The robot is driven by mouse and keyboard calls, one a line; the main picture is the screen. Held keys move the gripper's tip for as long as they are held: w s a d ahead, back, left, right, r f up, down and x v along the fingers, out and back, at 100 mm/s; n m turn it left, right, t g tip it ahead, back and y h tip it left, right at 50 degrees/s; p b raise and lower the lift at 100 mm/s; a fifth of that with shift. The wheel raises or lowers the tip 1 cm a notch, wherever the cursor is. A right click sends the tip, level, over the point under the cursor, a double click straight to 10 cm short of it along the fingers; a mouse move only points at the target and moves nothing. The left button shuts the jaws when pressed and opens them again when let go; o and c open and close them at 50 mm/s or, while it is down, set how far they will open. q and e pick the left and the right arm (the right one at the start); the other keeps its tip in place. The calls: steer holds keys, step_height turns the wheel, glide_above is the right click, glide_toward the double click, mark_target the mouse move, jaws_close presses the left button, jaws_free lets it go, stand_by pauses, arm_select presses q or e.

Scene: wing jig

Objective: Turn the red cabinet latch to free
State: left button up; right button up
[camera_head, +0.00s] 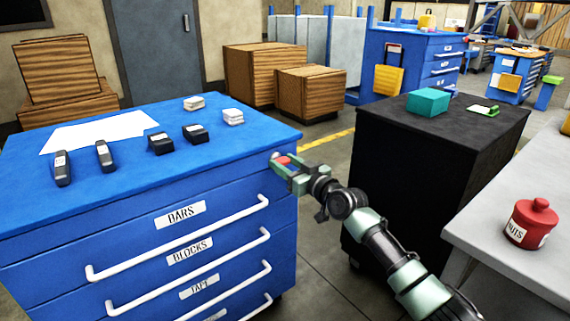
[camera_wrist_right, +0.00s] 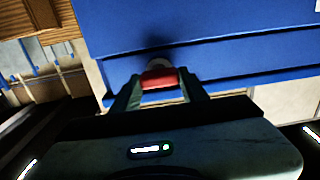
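The red latch (camera_head: 283,160) sits at the right end of the blue cabinet (camera_head: 120,205), just below its top edge. In the right wrist view the red latch (camera_wrist_right: 158,79) shows as a short red bar in front of a pale round part. My right gripper (camera_head: 288,172) is at the latch, with one finger on each side of it. In the right wrist view the fingers (camera_wrist_right: 160,84) close against both ends of the red bar. The fingers partly hide the latch in the head view. My left gripper is not in view.
Dark blocks, white blocks and a paper sheet (camera_head: 98,131) lie on the cabinet top. White drawer handles (camera_head: 180,240) stick out in front. A black cabinet (camera_head: 430,150) with a teal box (camera_head: 428,102) stands right, beyond a floor gap. A red jar (camera_head: 530,224) stands on the bench.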

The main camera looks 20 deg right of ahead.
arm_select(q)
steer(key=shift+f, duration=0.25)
arm_select(e)
steer(key=shift+n, duration=0.4)
steer(key=shift+f+n+b, duration=0.1)
steer(key=shift+n+b, duration=0.5)
steer(key=n, duration=0.2)
steer(key=shift+n, duration=1.1)
steer(key=n+p, duration=0.1)
steer(key=n, duration=0.1)
steer(key=shift+a+n+p, duration=0.1)
steer(key=shift+n+p, duration=0.3)
steer(key=n+p, duration=0.3)
steer(key=n, duration=0.3)
steer(key=shift+s+a+f+n+p, duration=0.1)
steer(key=shift+n+p, duration=0.2)
steer(key=shift+n, duration=0.1)
arm_select(q)
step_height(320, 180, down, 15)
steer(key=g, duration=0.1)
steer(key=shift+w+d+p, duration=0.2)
steer(key=shift+p, duration=0.1)
arm_select(e)
steer(key=shift+f+n, duration=0.1)
steer(key=shift+n, duration=1.1)
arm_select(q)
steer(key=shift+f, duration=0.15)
